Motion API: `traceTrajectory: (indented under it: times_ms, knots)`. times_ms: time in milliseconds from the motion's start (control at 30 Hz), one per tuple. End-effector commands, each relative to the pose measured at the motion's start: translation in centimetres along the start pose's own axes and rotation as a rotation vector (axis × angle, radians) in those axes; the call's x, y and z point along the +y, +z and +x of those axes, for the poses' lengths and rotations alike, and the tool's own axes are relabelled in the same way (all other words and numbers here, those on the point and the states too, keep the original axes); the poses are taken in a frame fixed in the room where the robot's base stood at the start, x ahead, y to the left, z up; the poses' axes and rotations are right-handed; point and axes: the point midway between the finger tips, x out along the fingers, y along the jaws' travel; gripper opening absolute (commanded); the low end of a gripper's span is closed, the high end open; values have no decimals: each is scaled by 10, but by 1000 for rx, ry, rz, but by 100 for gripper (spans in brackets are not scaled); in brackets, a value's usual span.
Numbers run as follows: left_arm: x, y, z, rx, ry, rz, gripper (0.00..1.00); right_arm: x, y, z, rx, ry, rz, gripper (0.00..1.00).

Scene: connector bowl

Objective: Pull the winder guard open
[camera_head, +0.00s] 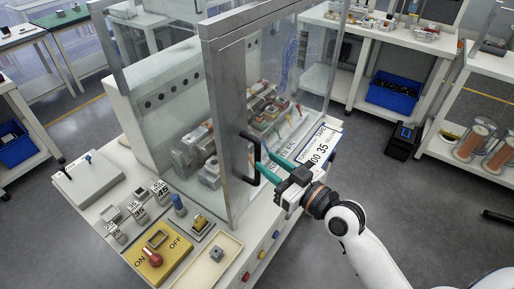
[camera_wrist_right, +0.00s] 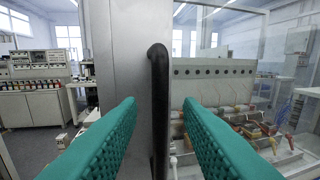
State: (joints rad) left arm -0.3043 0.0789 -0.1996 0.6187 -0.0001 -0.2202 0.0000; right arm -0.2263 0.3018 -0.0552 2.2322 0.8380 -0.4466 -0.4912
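The winder guard (camera_head: 224,100) is a clear-panelled enclosure with a grey metal frame, standing shut-looking around the machine on the bench. Its black bar handle (camera_head: 256,160) is upright on the grey post; in the right wrist view the handle (camera_wrist_right: 158,95) stands between my fingers in the picture. My right gripper (camera_head: 269,166) has teal fingers, open, with their tips close to the handle. In the wrist view the gripper (camera_wrist_right: 160,105) shows a wide gap between its fingers. I cannot tell whether either finger touches the handle. My left gripper is not in view.
The bench front holds a yellow ON/OFF panel (camera_head: 162,262) with a red knob, a cream tray (camera_head: 207,268) and small labelled blocks. A printed card (camera_head: 321,147) lies behind my right gripper. Shelves with blue bins and copper spools stand at the right.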

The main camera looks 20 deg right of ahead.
Motion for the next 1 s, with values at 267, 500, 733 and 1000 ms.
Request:
traceTrajectory:
  times_ms: [267, 500, 733, 1000]
  knots:
    - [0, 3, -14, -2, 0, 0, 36, 0, 1, 41, -1, -1, 1, 32]
    - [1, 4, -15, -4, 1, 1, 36, 0, -1, 48, 1, 0, 0, 32]
    - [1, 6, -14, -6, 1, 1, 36, 0, -1, 48, 1, 0, 0, 21]
    - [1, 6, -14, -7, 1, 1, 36, 0, -1, 48, 1, 0, 0, 0]
